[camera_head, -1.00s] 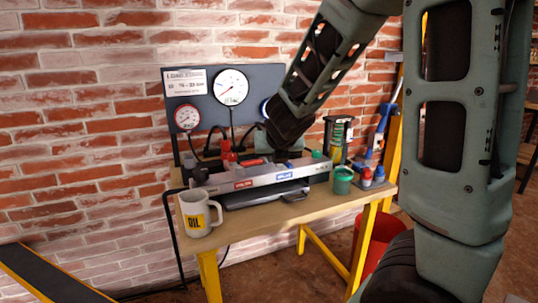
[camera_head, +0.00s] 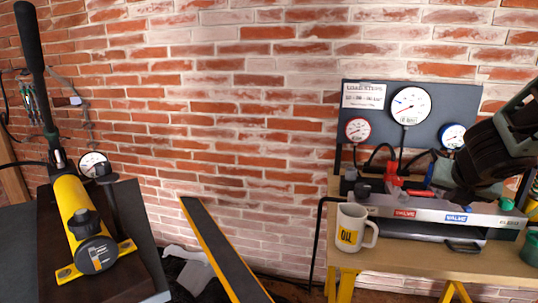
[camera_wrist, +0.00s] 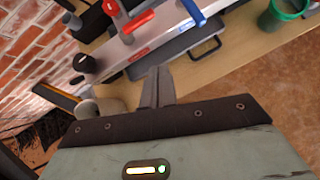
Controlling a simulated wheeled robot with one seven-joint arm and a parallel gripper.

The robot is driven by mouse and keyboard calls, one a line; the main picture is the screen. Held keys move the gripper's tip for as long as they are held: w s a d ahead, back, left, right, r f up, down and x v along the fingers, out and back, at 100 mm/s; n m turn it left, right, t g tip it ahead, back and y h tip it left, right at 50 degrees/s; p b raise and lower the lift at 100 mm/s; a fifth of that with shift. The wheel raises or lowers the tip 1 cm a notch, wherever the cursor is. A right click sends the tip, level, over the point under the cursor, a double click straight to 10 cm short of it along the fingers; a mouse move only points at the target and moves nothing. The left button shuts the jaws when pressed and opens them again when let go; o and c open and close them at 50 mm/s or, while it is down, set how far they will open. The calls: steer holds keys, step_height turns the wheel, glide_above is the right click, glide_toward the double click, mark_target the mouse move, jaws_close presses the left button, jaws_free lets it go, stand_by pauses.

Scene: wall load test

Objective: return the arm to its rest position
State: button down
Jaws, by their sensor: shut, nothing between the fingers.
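My gripper shows in the wrist view (camera_wrist: 158,85), its narrow fingers together with nothing between them. It hangs over the bench front, with the mug just left of the fingers in that view. In the head view my arm comes in from the right edge and covers the right part of the valve unit; my fingertips are hidden there. The valve unit (camera_head: 430,211) is a long grey box with red and blue labels on the wooden bench (camera_head: 400,262). A red valve handle (camera_head: 394,184) stands on it.
A white mug (camera_head: 349,228) stands at the bench's left front. A gauge panel (camera_head: 375,125) rises behind the unit. A green pot (camera_head: 529,248) is at the right edge. A yellow hand pump (camera_head: 85,225) stands at far left. A dark yellow-edged strip (camera_head: 222,245) leans near the wall.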

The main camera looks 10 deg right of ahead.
steer(key=s+a+f+m+g+y, duration=0.1)
steer(key=s+a+f+m, duration=0.15)
steer(key=a+m, duration=0.65)
steer(key=s+a+f+m+g+y, duration=0.25)
steer(key=s+a+m, duration=0.35)
steer(key=s+a, duration=0.45)
steer(key=s+a+f+m+g+y, duration=0.15)
steer(key=s+a+m+g, duration=0.3)
steer(key=s+a, duration=0.65)
step_height(320, 180, up, 12)
steer(key=w+m+p, duration=0.1)
steer(key=p, duration=1.1)
steer(key=shift+a+r+t, duration=0.2)
steer(key=shift+a+t, duration=0.1)
steer(key=shift+a, duration=0.05)
